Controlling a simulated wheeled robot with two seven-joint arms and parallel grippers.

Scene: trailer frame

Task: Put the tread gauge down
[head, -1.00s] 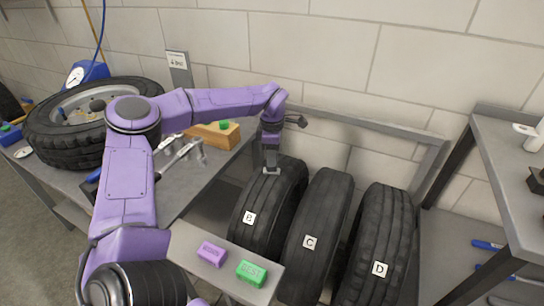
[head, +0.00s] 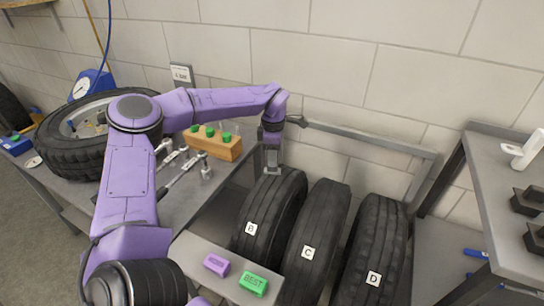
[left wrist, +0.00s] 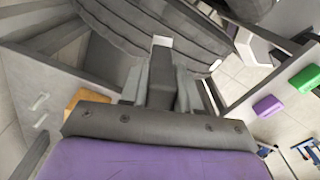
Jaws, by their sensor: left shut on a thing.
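My left gripper (head: 272,167) points down over the top of tire B (head: 262,217), at its upper left edge. It is shut on the tread gauge; in the left wrist view a small pale end of the gauge (left wrist: 162,41) shows at the fingertips (left wrist: 161,62). The rest of the gauge is hidden by the fingers. I cannot tell whether it touches the tire. My right gripper is not in view.
Tires C (head: 314,240) and D (head: 374,245) stand beside B in a rack (head: 370,140). A purple block (head: 216,264) and a green BEST block (head: 253,284) lie on a grey shelf in front. A wooden block with green-topped pieces (head: 214,147) sits on the left bench.

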